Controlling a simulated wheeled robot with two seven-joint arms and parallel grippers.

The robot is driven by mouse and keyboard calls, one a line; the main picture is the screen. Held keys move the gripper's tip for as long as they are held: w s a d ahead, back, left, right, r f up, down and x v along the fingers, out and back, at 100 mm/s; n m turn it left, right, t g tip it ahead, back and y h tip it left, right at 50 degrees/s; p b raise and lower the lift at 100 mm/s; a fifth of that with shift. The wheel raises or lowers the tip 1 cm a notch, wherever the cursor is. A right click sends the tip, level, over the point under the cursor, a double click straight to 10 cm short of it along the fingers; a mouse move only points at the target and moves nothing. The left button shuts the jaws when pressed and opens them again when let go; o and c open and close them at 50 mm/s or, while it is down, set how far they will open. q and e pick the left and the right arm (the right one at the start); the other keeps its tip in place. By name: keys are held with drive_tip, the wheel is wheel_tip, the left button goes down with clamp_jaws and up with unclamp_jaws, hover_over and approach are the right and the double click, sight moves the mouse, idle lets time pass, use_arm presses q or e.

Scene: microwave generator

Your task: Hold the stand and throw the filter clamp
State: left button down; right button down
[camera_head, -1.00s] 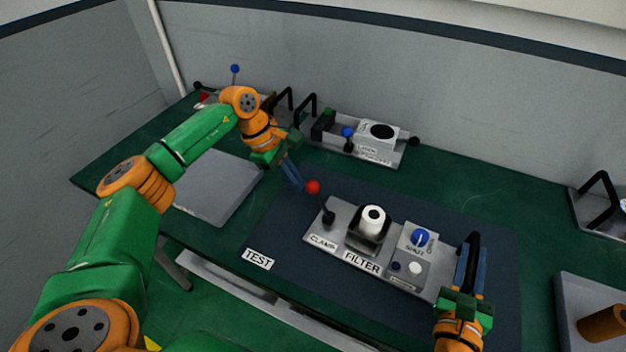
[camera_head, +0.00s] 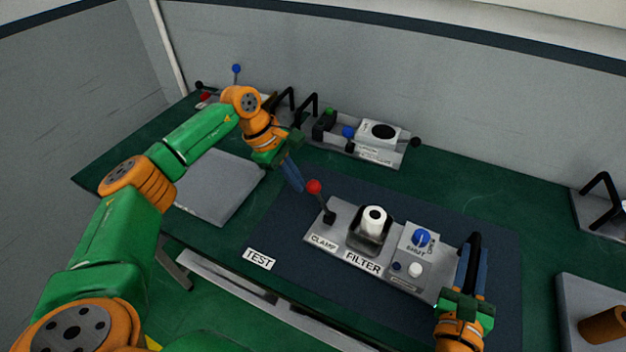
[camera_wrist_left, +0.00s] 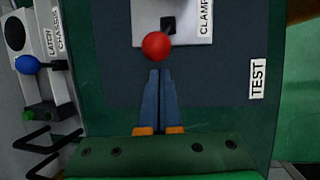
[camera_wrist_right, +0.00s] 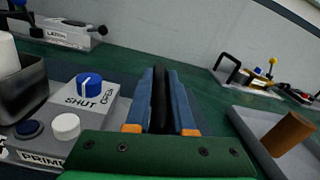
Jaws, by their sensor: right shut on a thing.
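The grey filter stand (camera_head: 330,212) sits on the dark blue mat, with plates reading CLAMP and FILTER. A white filter cylinder (camera_head: 375,217) stands upright in its dark cup. The clamp lever (camera_head: 328,207) leans up at the stand's left end and ends in a red ball (camera_head: 314,187). My left gripper (camera_head: 299,187) is shut and empty, its tips just beside the ball; the left wrist view shows the fingers (camera_wrist_left: 162,72) together, pointing at the ball (camera_wrist_left: 156,46). My right gripper (camera_head: 473,245) is shut on the stand's black handle (camera_wrist_right: 159,98) at the right end.
A blue SHUT/OPEN knob (camera_head: 421,238) and a white button (camera_head: 415,269) are on the stand. The latch chassis (camera_head: 378,155) stands behind. A grey plate (camera_head: 215,190) lies left; a tray with a brown cylinder (camera_head: 606,325) stands right. A TEST label (camera_head: 259,258) marks the mat.

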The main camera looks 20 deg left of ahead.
use_arm(q)
drive_tip(key=shift+d, duration=0.2)
use_arm(e)
drive_tip(key=shift+f, duration=0.2)
use_arm(q)
drive_tip(key=shift+s+d, duration=0.1)
drive_tip(key=shift+d, duration=0.5)
drive_tip(key=shift+d, duration=0.15)
use_arm(e)
drive_tip(key=shift+a, duration=0.1)
